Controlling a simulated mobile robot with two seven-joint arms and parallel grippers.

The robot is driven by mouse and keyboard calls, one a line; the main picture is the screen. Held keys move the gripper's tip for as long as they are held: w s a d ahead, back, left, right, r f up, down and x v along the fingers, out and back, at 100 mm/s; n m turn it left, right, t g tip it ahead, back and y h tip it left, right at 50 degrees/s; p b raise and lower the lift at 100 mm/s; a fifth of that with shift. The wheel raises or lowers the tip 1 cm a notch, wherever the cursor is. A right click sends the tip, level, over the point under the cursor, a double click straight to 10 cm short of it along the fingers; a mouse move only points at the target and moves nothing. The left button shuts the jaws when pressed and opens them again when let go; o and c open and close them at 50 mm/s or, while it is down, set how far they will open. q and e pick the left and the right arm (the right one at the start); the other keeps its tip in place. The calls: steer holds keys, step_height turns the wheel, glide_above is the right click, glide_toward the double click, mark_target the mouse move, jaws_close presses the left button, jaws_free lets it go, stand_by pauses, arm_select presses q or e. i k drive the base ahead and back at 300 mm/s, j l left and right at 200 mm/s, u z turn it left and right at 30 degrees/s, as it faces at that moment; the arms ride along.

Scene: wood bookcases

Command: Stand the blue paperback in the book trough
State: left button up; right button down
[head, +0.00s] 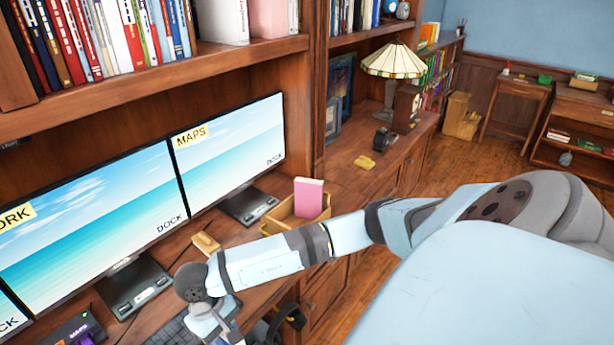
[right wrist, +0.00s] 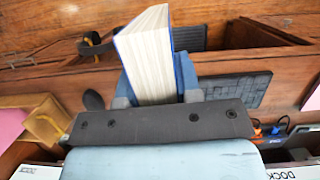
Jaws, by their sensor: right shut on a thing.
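The blue paperback (right wrist: 148,62) is in my right gripper (right wrist: 157,98). In the right wrist view its white page edges face the camera, with blue cover showing along both sides. In the head view my right gripper (head: 216,322) is low over the desk at the bottom edge, and the book cannot be made out clearly there. The book trough (head: 273,222) is an open wooden box on the desk, up and to the right of this gripper. A pink book (head: 309,197) stands in it, with open room beside it. My left gripper is in neither view.
A small tan wooden object (head: 206,243) lies between gripper and trough. A lamp (head: 393,62) stands farther right. Bookshelves overhang the desk.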

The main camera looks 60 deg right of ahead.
mark_target(298, 225)
steer(key=k+l, duration=0.1)
steer(key=l, duration=1.6)
steer(key=k+l, duration=0.15)
steer(key=l, duration=0.7)
steer(key=k+l, duration=0.1)
steer(key=l, duration=0.75)
